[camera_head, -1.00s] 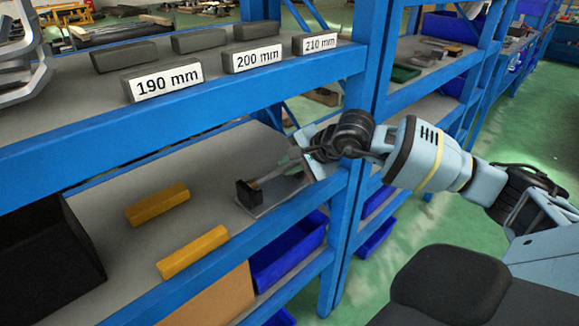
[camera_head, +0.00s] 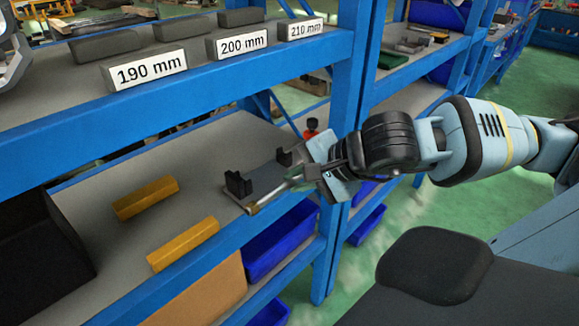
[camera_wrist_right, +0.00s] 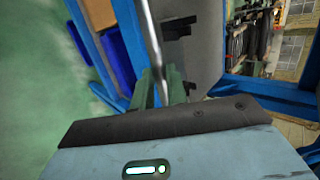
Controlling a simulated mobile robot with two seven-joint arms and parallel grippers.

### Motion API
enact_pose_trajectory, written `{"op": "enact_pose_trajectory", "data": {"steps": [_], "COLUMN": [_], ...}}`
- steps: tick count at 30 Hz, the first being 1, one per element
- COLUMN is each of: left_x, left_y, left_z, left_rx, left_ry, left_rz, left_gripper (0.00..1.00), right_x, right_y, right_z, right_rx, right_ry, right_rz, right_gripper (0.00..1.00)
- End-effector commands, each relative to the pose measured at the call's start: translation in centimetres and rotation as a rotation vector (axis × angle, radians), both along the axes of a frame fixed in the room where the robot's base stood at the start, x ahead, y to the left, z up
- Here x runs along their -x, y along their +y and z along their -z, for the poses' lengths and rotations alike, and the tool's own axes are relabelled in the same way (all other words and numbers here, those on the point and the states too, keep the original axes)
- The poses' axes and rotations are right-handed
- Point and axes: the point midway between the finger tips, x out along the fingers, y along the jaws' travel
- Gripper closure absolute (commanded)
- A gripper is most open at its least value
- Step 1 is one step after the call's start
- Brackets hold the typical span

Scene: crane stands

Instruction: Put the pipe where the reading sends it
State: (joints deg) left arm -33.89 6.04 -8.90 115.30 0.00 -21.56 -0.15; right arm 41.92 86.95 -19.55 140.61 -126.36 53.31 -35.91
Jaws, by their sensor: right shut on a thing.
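My right gripper (camera_head: 318,176) is shut on a thin grey metal pipe (camera_head: 277,194), which points left and toward the front. The pipe lies along the front side of a low grey stand (camera_head: 262,180) with two black cradles, outside the cradles in the picture. I cannot tell its height over the shelf. In the right wrist view the pipe (camera_wrist_right: 153,45) runs up from between the green fingers (camera_wrist_right: 160,88). Dark blocks labelled 190 mm (camera_head: 146,70), 200 mm (camera_head: 238,44) and 210 mm (camera_head: 303,29) stand on the upper shelf. No measuring display shows.
Two yellow bars (camera_head: 146,197) lie on the lower shelf (camera_head: 205,150), left of the stand. A black box (camera_head: 45,250) is at far left. Blue bins (camera_head: 282,242) sit below. A blue upright post (camera_head: 350,90) stands close behind my right gripper. A small red and black object (camera_head: 311,128) shows behind the stand.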

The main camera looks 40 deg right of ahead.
Motion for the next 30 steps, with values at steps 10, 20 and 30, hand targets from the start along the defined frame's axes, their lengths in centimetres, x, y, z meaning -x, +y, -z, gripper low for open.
{"op": "enact_pose_trajectory", "data": {"steps": [10,20,30], "left_x": [-1.8,-1.2,-0.9], "left_y": [0.0,0.0,0.1], "left_z": [-2.2,-1.9,-1.8], "left_rx": [0.002,0.001,0.0], "left_ry": [-0.049,-0.036,-0.029], "left_rz": [-0.002,0.0,-0.001], "left_gripper": [0.52,0.52,0.52], "right_x": [2.0,1.7,1.1], "right_y": [0.9,2.0,5.3], "right_z": [-0.6,0.3,2.2], "right_rx": [-0.003,-0.01,-0.023], "right_ry": [-0.002,-0.011,-0.039], "right_rz": [0.001,-0.057,-0.257], "right_gripper": [1.0,1.0,1.0]}}
